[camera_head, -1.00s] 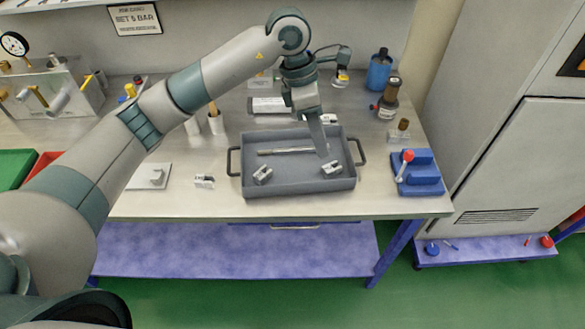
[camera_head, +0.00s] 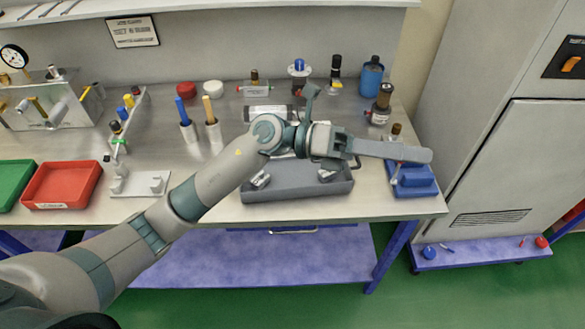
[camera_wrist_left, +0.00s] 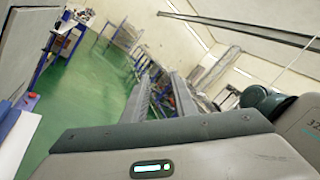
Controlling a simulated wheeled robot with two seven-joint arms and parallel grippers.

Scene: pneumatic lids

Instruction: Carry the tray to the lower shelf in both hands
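The dark grey tray (camera_head: 300,192) sits on the workbench top near its front edge. My right gripper is out of view.
A red bin (camera_head: 62,185) and a green bin (camera_head: 14,182) stand at the bench's left. Bottles and valves, including a blue bottle (camera_head: 372,75), line the back right. A grey cabinet (camera_head: 490,160) stands right of the bench. Green floor (camera_head: 330,305) is clear in front.

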